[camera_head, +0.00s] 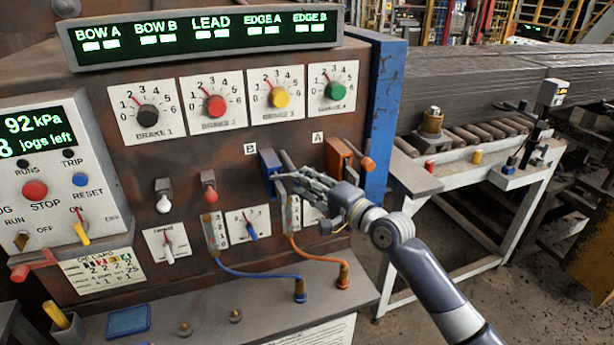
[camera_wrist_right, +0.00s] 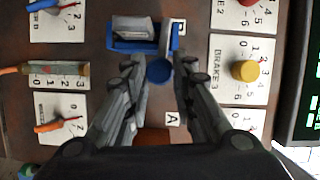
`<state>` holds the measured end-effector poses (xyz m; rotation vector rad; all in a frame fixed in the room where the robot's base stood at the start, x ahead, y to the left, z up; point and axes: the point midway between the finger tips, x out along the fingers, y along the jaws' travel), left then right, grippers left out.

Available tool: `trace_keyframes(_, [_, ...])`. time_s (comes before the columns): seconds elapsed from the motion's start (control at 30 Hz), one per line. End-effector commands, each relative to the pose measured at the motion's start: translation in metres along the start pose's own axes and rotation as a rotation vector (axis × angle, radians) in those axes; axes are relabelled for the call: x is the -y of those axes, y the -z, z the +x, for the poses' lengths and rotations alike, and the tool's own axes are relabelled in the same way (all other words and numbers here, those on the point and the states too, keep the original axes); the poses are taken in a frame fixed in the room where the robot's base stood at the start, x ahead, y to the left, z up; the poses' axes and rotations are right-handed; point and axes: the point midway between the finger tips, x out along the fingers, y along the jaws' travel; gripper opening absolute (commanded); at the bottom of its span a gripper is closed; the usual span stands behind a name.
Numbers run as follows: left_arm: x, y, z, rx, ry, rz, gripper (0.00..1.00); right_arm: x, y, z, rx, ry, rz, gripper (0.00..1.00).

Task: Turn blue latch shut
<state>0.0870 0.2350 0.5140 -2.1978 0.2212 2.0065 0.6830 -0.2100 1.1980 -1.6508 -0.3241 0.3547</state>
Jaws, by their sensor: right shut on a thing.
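The blue latch (camera_head: 266,162) is mounted on the rusty panel beside the letter B label. In the right wrist view its blue body (camera_wrist_right: 133,46) with a pale plate shows at the top, and its round blue knob (camera_wrist_right: 159,71) lies between my fingers. My right gripper (camera_head: 284,172) reaches in from the right and is shut on the latch's handle; it also shows in the wrist view (camera_wrist_right: 160,66). The fingers partly hide the latch in the head view. My left gripper is not in view.
An orange latch (camera_head: 338,158) by the A label is close to my right gripper's right side. Brake dials (camera_head: 215,104) are above. Gauges with a blue hose (camera_head: 255,273) and an orange hose (camera_head: 318,259) hang below. A conveyor (camera_head: 470,145) stands at the right.

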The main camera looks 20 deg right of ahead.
Motion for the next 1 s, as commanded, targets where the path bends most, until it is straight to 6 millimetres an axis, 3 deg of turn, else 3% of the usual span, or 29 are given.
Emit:
trace_keyframes(0.2, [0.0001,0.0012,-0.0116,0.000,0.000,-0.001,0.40,0.0013,-0.0004,-0.0001,0.001,-0.031,-0.069,0.00])
trace_keyframes(0.77, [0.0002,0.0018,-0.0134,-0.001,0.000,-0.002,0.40,-0.0008,-0.0008,0.0000,0.001,-0.043,-0.097,0.00])
trace_keyframes(0.8, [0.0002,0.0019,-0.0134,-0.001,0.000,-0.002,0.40,-0.0009,-0.0008,0.0000,0.001,-0.043,-0.097,0.29])
trace_keyframes(0.83, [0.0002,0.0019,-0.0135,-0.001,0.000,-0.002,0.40,-0.0009,-0.0008,0.0000,0.001,-0.043,-0.097,0.33])
trace_keyframes(1.0, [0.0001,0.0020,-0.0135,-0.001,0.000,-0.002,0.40,-0.0001,-0.0006,0.0000,0.001,-0.042,-0.096,0.33])
